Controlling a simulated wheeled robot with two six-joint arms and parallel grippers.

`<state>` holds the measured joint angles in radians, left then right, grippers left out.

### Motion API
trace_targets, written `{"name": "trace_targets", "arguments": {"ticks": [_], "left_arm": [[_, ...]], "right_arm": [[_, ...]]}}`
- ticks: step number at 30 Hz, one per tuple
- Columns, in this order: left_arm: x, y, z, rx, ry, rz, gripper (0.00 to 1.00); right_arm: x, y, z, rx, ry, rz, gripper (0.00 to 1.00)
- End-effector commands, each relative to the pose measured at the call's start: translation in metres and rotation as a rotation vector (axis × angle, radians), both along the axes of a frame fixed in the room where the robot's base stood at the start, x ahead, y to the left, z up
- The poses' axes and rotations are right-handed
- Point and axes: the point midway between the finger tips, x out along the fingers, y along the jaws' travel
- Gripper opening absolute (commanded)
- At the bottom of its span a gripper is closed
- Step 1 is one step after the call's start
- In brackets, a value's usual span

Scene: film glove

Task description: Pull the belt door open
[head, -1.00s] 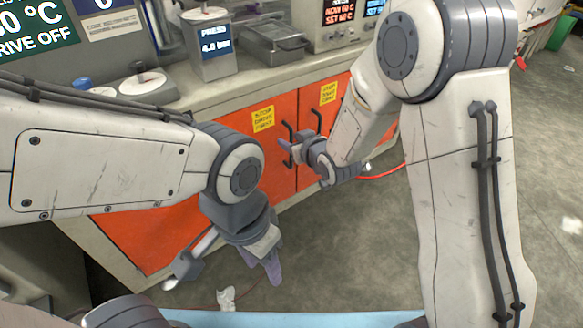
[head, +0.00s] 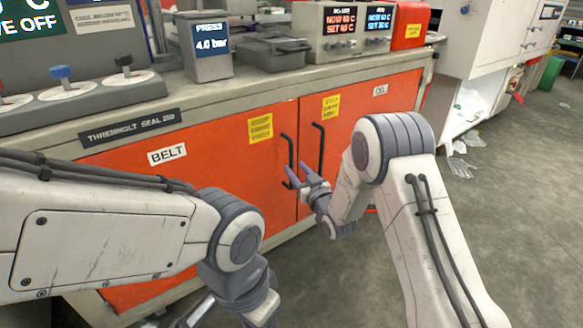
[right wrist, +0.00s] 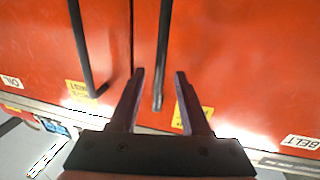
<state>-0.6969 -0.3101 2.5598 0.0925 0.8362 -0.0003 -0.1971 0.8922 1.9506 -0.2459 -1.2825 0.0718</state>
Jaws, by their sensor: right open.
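The belt door (head: 225,185) is the left orange cabinet door, with a white BELT label, and looks shut. Its black bar handle (head: 290,160) stands upright near the seam with the right door. My right gripper (head: 297,174) is open at the lower part of this handle. In the right wrist view, which is upside down, the belt handle (right wrist: 162,55) shows between the two open fingers (right wrist: 158,75); I cannot tell whether they touch it. My left gripper (head: 262,302) is low at the bottom edge, its fingers cut off or hidden.
The right door (head: 365,125), labelled OIL, has its own handle (head: 318,148) close beside the belt handle. Above is the counter (head: 270,85) with a press display (head: 210,50) and controllers. Grey floor (head: 330,285) lies clear before the cabinet.

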Motion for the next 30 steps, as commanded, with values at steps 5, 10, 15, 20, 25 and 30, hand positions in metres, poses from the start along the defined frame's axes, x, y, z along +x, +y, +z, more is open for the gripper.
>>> {"name": "trace_targets", "arguments": {"ticks": [5, 10, 15, 20, 25, 30], "left_arm": [[0.0, 0.0, -0.009, 0.0, 0.0, 0.0, 0.5], [0.0, 0.0, -0.011, 0.0, 0.0, 0.0, 0.5], [0.0, 0.0, -0.011, 0.0, 0.0, 0.0, 0.5], [0.0, 0.0, -0.011, 0.0, 0.0, 0.0, 0.5], [0.0, 0.0, -0.011, 0.0, 0.0, 0.0, 0.5], [0.0, 0.0, -0.011, 0.0, 0.0, 0.0, 0.5]], "right_arm": [[0.025, 0.012, -0.002, 0.0, -0.001, 0.0, 0.47], [0.036, 0.017, -0.001, 0.0, 0.001, -0.001, 0.47], [0.038, 0.018, 0.0, 0.0, 0.002, -0.001, 0.47], [0.037, 0.017, 0.0, -0.001, 0.002, -0.001, 0.35], [0.037, 0.017, 0.0, -0.001, 0.002, -0.001, 0.0], [0.037, 0.017, 0.0, -0.001, 0.002, -0.001, 0.0]]}}
